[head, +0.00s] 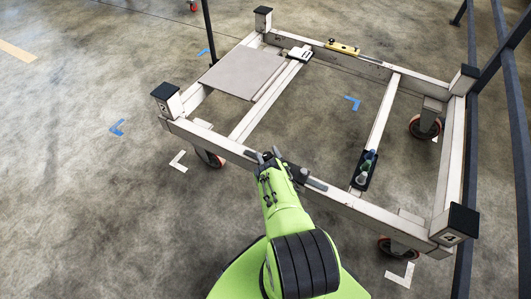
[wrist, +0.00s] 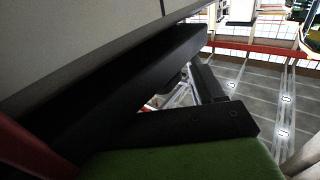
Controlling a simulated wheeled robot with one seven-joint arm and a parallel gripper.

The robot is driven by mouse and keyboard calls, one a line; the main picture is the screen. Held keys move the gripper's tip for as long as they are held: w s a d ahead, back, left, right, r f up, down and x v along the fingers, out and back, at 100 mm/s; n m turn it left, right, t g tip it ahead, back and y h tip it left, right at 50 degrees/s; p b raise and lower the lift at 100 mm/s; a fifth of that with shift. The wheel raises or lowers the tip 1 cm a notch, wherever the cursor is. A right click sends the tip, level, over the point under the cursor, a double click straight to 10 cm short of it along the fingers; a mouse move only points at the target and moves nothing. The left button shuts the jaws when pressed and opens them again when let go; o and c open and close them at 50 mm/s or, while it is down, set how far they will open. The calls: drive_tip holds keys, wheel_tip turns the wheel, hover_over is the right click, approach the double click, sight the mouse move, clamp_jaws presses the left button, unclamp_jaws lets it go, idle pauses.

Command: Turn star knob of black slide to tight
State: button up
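The black slide (head: 316,184) shows as a short dark piece on the near rail of the trolley frame (head: 350,201). My gripper (head: 269,155) is at this rail, just left of that dark piece, with two dark fingertips at the rail's top edge. I cannot make out the star knob in the head view; my gripper and arm may hide it. In the wrist view a large black bar crosses diagonally close to the camera, and dark finger parts (wrist: 205,122) show above my green wrist. I cannot tell whether the fingers touch or hold anything.
A grey panel (head: 240,72) lies at the frame's far left. A white block (head: 300,53) and a yellow piece (head: 342,47) sit at the far rail. A black holder with bottles (head: 364,170) is on the cross bar. Dark posts (head: 517,110) stand at the right.

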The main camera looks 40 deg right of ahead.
drive_tip(key=c, duration=0.9)
drive_tip(key=shift+m+g+h, duration=0.3)
drive_tip(key=shift+m+h, duration=0.1)
drive_tip(key=shift+h, duration=0.2)
drive_tip(key=shift+m+g+h, duration=1.2)
drive_tip(key=shift+m+h, duration=0.15)
drive_tip(key=shift+h, duration=0.35)
drive_tip(key=shift+m+g+h, duration=1.2)
drive_tip(key=shift+m+h, duration=0.15)
drive_tip(key=shift+h, duration=0.35)
drive_tip(key=o, duration=0.9)
drive_tip(key=shift+o, duration=0.2)
drive_tip(key=shift+f, duration=0.1)
